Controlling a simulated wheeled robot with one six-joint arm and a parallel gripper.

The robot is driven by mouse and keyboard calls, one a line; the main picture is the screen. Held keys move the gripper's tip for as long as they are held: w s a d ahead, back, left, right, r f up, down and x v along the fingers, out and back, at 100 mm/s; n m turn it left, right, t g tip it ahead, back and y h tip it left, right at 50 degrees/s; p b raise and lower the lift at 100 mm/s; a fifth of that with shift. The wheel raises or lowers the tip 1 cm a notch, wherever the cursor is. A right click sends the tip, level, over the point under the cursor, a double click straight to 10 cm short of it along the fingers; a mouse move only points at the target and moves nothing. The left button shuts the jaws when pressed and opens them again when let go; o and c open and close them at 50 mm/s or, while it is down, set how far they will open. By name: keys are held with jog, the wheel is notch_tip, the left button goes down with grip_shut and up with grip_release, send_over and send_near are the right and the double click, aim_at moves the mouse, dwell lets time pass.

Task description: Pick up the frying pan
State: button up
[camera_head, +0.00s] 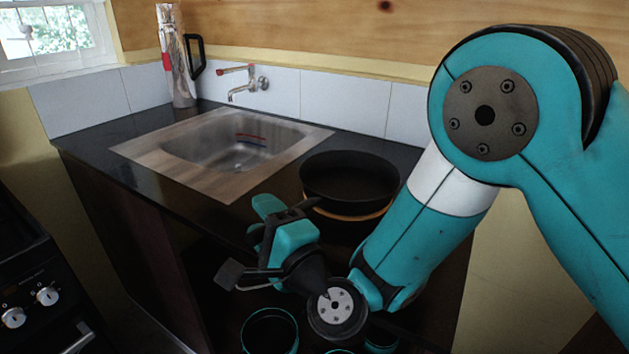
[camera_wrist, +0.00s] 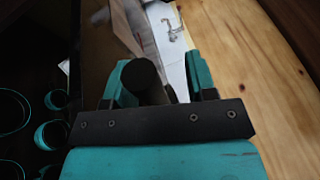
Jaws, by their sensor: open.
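The frying pan (camera_head: 350,178) is dark and round, with a brownish band below its rim. It sits on the black counter to the right of the sink. My gripper (camera_head: 272,218) is just left of and in front of the pan, near the counter's front edge. Its teal fingers are apart. A dark piece, seemingly the pan's handle, reaches from the pan toward the fingers. In the wrist view a dark rounded cylinder (camera_wrist: 145,80) shows between the fingers. It looks like the handle's end, but I cannot tell whether the fingers touch it.
The steel sink (camera_head: 240,145) is set in the counter behind my gripper, with a tap (camera_head: 250,82) on the tiled wall. A tall silver flask (camera_head: 180,60) with a black handle stands in the back corner. A stove (camera_head: 30,290) is at the lower left. My arm crosses the right side.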

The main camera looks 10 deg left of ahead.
jog(key=shift+w+a+f, duration=0.1)
jog(key=shift+w+a, duration=0.1)
jog(key=shift+a, duration=0.1)
jog(key=shift+s+a, duration=0.1)
jog(key=shift+a, duration=0.1)
jog(key=shift+d+r, duration=0.2)
jog(key=shift+d, duration=0.3)
grip_shut()
jog(key=shift+a, duration=0.15)
jog(key=shift+a, duration=0.1)
jog(key=shift+r, duration=0.1)
